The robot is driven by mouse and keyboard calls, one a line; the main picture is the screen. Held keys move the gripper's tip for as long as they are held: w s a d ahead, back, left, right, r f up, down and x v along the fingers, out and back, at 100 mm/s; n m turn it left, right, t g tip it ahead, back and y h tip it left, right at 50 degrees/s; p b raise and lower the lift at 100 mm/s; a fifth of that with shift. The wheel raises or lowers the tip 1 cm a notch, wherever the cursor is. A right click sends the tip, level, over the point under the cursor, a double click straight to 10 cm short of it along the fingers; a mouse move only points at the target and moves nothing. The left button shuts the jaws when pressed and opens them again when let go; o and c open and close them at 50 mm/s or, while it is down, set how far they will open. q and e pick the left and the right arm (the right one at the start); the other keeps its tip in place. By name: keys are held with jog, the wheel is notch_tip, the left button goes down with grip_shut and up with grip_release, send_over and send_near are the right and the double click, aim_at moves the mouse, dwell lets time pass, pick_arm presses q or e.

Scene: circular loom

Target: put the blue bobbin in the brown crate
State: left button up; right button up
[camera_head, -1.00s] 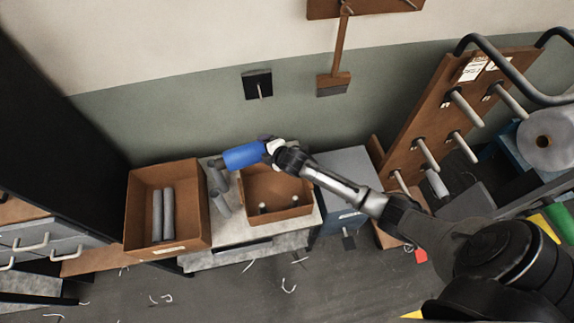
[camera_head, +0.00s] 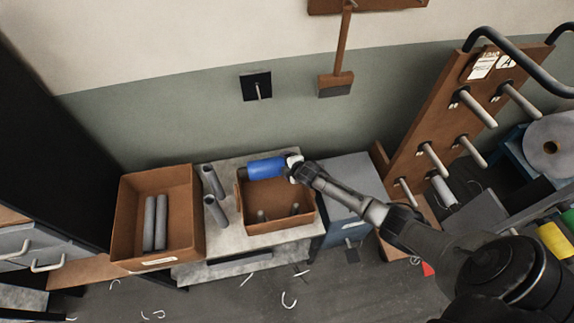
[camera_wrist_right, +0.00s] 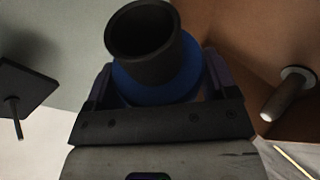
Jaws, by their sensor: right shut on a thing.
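The blue bobbin (camera_head: 266,168) is held lying roughly level over the back part of the middle brown crate (camera_head: 280,223). My right gripper (camera_head: 290,166) is shut on its right end. In the right wrist view the bobbin (camera_wrist_right: 160,82) sits between the two fingers, with its dark hollow core end facing the camera. I cannot tell whether the bobbin touches the crate's back wall. The middle crate has a few upright pegs inside. Another brown crate (camera_head: 128,215) stands to the left and holds grey tubes (camera_head: 155,223). My left gripper is not in view.
A grey-blue cabinet (camera_head: 347,185) stands just right of the middle crate. A brown peg rack (camera_head: 450,125) rises farther right. A square wall plate with a peg (camera_head: 256,86) is behind.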

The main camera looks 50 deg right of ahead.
notch_tip(320, 180, down, 3)
jog(key=shift+r+b, duration=0.1)
jog(key=shift+b, duration=1.15)
notch_tip(320, 180, down, 7)
jog(key=b, duration=0.4)
jog(key=shift+r+b, duration=0.2)
jog(key=shift+b, duration=0.2)
jog(key=shift+f, duration=0.15)
